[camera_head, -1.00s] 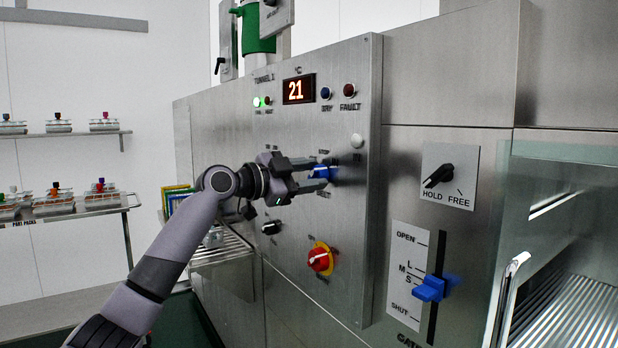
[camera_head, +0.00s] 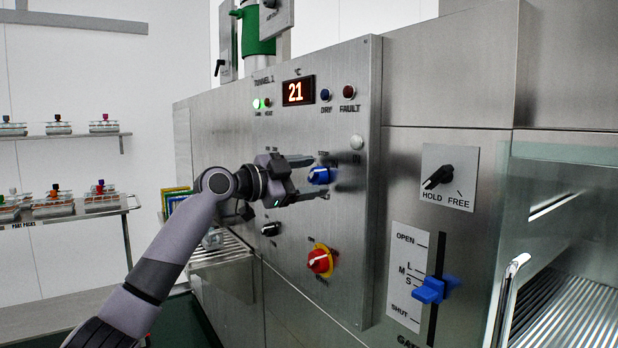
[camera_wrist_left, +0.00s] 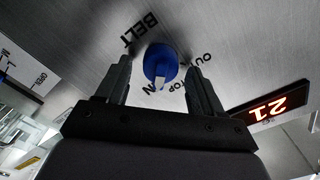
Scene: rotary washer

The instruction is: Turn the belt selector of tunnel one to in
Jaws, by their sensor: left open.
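The belt selector (camera_head: 320,175) is a blue knob on the steel TUNNEL 1 panel (camera_head: 345,240). It also shows in the left wrist view (camera_wrist_left: 160,65), with the word BELT and the labels OUT, STOP and IN partly visible around it. Its pale pointer is directed toward the partly covered label ending in N. My left gripper (camera_head: 312,177) is open, with one finger above and one below the knob in the head view. In the left wrist view the fingers (camera_wrist_left: 160,75) stand on both sides of the knob, with gaps between. My right gripper is not in view.
A black knob (camera_head: 270,229) and a red knob on yellow (camera_head: 320,260) sit below on the panel. A HOLD/FREE knob (camera_head: 438,177) and a blue gate lever (camera_head: 432,290) are to the right. The display (camera_head: 298,91) reads 21.

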